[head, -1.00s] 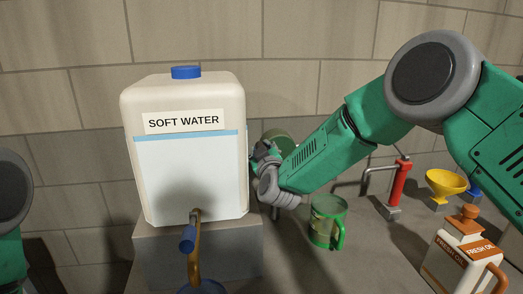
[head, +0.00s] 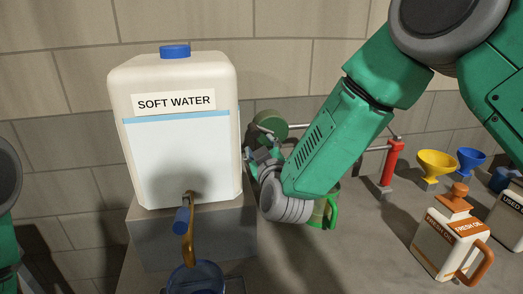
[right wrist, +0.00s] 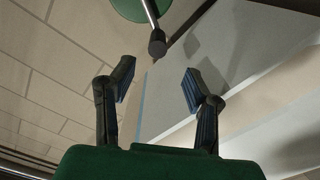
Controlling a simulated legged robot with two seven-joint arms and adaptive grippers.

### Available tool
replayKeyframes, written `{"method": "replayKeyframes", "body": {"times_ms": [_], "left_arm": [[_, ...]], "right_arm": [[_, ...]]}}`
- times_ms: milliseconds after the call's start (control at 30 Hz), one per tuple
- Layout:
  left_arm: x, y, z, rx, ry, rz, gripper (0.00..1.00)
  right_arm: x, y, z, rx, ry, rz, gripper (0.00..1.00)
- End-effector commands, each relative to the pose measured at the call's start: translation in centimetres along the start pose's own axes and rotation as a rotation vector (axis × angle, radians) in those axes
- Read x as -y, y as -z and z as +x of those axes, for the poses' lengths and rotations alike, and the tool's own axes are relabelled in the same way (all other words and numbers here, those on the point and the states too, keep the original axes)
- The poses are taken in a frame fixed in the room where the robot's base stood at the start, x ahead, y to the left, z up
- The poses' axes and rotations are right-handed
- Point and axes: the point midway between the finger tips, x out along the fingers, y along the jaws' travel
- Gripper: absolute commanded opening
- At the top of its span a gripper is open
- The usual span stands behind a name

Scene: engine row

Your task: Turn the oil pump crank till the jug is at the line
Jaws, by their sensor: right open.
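A green disc (head: 270,124) stands behind the soft water container's right side, partly hidden by my right gripper. In the right wrist view the green disc (right wrist: 128,6) carries a grey crank arm ending in a dark knob (right wrist: 157,44). My right gripper (head: 258,147) is open and close to the disc. In the wrist view its fingers (right wrist: 158,88) are apart and empty, with the knob beyond their tips. A jug with a green handle (head: 332,212) stands on the bench, mostly hidden behind my right forearm; its line and level cannot be seen. My left gripper is out of view.
The large soft water container (head: 178,160) stands on a grey block (head: 150,232), close left of my gripper. A red post (head: 391,163), yellow funnel (head: 436,164), blue funnel (head: 470,160) and fresh oil can (head: 436,246) stand to the right. Bare bench shows in front.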

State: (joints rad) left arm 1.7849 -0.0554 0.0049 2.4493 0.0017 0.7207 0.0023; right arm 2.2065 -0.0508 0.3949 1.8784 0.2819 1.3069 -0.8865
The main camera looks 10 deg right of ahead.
Motion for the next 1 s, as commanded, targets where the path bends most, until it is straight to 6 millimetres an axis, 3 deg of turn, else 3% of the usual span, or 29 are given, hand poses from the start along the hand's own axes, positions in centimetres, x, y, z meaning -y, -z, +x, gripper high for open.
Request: {"method": "replayKeyframes", "body": {"times_ms": [133,433,467,567,633,767,1000], "left_arm": [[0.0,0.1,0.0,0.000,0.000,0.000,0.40],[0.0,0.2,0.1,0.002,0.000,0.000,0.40],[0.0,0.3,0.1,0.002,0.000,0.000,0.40],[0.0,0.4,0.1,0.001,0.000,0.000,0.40],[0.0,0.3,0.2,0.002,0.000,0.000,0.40],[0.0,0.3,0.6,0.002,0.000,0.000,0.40],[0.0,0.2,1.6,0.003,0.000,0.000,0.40]], "right_arm": [[0.0,-0.1,-1.3,0.001,0.000,0.001,0.43],[0.0,-0.1,-1.6,0.002,0.000,0.001,0.43],[0.0,-0.1,-1.6,0.002,0.000,0.001,0.36],[-0.2,-0.1,-1.5,0.001,0.002,0.023,0.00],[-0.7,0.0,-1.3,0.002,0.008,0.081,0.00],[-2.6,-0.1,-0.8,0.012,0.038,0.320,0.00],[-7.1,-0.2,-0.6,0.082,0.132,1.013,0.00]]}}
